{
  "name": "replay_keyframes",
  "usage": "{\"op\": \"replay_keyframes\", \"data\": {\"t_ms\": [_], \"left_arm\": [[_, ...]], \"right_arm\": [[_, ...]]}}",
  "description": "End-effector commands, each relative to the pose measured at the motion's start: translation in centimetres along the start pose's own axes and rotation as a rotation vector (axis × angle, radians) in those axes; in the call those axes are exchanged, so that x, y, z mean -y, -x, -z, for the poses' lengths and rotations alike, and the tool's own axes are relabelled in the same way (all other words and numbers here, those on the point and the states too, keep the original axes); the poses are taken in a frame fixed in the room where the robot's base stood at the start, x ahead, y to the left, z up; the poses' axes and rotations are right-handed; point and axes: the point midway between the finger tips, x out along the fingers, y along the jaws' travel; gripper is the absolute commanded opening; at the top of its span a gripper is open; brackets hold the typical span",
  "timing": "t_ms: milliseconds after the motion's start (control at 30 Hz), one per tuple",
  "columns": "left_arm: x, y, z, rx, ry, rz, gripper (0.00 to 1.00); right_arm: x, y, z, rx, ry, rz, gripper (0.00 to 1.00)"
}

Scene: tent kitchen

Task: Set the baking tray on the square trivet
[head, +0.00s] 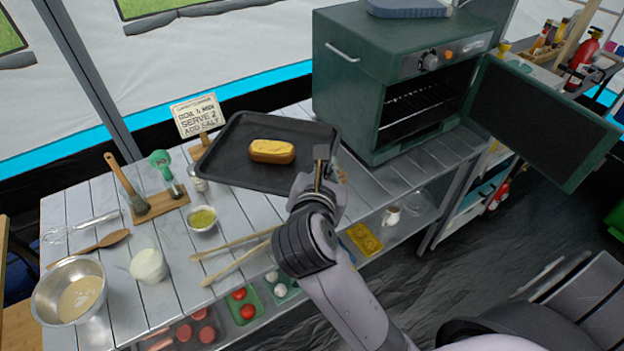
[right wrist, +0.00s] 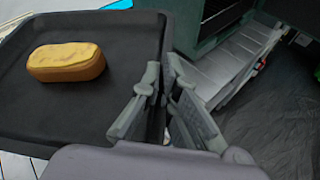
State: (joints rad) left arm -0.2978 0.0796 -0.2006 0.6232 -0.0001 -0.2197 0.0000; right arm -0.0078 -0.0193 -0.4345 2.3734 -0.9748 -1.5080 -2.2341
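The dark baking tray (head: 225,165) carries a golden loaf (head: 272,151) and is over the back of the slatted table, left of the oven. My right gripper (head: 322,168) is shut on the tray's right rim. In the right wrist view the two fingers (right wrist: 165,95) sit either side of the tray rim, and the loaf (right wrist: 67,60) rests on the tray (right wrist: 110,110). I cannot tell how far the tray is above the table. The square trivet cannot be made out; the tray and gripper cover part of the table. My left gripper is not in view.
A green oven (head: 375,75) with its door (head: 540,120) open stands right of the tray. A sign (head: 198,115), a small bowl (head: 202,218), wooden sticks (head: 235,262) and a brush stand (head: 160,203) are close on the left. A steel bowl (head: 45,300) is at front left.

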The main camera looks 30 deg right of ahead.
Motion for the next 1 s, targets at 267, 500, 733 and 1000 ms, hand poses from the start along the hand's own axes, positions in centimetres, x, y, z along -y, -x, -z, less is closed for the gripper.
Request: {"op": "replay_keyframes", "data": {"t_ms": [267, 500, 733, 1000], "left_arm": [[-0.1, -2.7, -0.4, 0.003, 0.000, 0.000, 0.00], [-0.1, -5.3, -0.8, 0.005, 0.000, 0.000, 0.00], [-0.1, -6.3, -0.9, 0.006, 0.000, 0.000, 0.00], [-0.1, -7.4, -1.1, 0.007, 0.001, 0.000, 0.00]], "right_arm": [[1.6, -5.2, -2.0, 0.035, -0.054, 0.106, 0.00], [4.0, -10.2, -4.2, 0.061, -0.108, 0.221, 0.00], [5.7, -12.6, -4.8, 0.068, -0.132, 0.279, 0.00], [7.3, -14.9, 1.0, 0.067, -0.127, 0.284, 0.00]]}}
